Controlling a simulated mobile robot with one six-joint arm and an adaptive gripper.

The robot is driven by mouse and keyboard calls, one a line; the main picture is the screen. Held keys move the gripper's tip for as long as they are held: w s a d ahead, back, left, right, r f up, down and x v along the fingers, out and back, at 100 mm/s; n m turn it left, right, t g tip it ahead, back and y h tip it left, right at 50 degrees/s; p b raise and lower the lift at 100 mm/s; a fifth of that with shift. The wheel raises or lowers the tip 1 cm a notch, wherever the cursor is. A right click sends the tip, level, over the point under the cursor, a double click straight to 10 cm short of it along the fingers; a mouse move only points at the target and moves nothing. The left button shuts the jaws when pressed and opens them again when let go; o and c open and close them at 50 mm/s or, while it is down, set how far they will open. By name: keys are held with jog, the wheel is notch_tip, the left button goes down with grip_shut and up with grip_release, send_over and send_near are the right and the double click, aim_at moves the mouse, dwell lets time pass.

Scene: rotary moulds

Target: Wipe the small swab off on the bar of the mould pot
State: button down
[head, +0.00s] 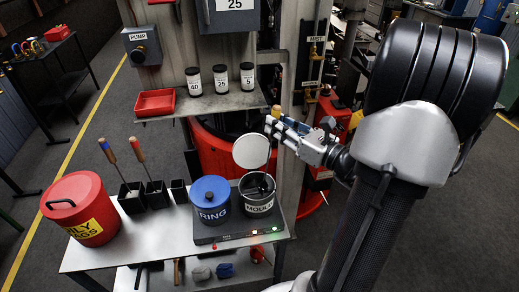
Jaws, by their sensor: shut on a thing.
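The mould pot (259,208) is a steel pot with a MOULD label, standing on a dark plate at the right of the bench. Its round pale lid (251,151) is raised at the back, and the inside looks dark. The bar in it is too small to make out. My gripper (279,125) is above and slightly right of the pot, shut on the small swab, whose orange-tan handle end (276,111) sticks up from the fingers. The swab's lower end is not clear, so I cannot tell whether it touches the pot.
A blue RING pot (210,200) stands just left of the mould pot. Two swabs stand in black holders (133,199); a third holder (179,190) looks empty. A red rags can (82,208) is at left. A shelf (215,104) with labelled jars is behind.

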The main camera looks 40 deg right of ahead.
jog(key=shift+w+a, duration=0.4)
jog(key=shift+a, duration=0.25)
jog(key=shift+s+d+p, duration=0.4)
jog(key=shift+d+p, duration=0.2)
jog(key=shift+d, duration=0.1)
dwell(2.2)
jog(key=shift+r, duration=0.1)
